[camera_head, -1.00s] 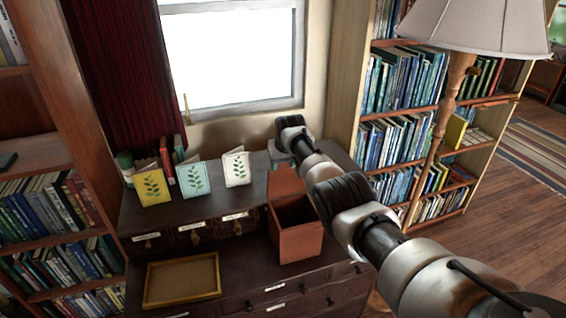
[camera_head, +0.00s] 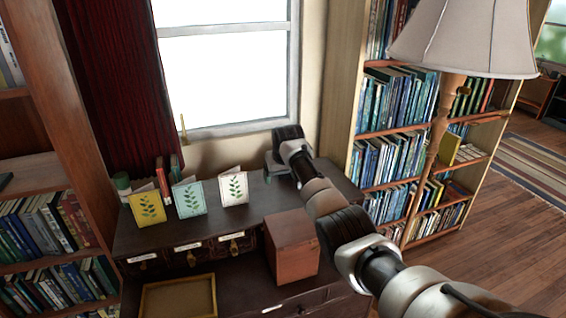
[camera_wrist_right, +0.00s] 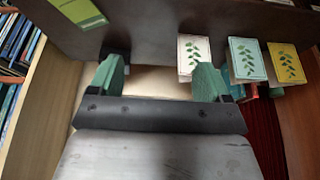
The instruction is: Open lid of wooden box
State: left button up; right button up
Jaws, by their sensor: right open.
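The wooden box (camera_head: 291,250) is reddish brown and stands on the dark desk, right of the cards. Its lid (camera_head: 290,229) lies flat across the top, and the inside is hidden. My right gripper (camera_head: 278,165) is beyond the box, near the back of the desk by the window wall. It holds nothing. In the right wrist view its green fingers (camera_wrist_right: 160,82) are wide apart with nothing between them. The box is not clearly seen there. My left gripper is not in view.
Yellow (camera_head: 147,207), blue (camera_head: 189,197) and white (camera_head: 234,187) leaf cards stand left of the box. An empty wooden tray (camera_head: 178,282) lies in front. A floor lamp (camera_head: 440,150) and bookcase stand at the right. My right forearm passes close beside the box.

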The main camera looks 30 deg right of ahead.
jog(key=b+v, duration=0.1)
jog(key=v, duration=0.5)
jog(key=shift+s+r, duration=0.2)
jog(key=shift+a, duration=0.1)
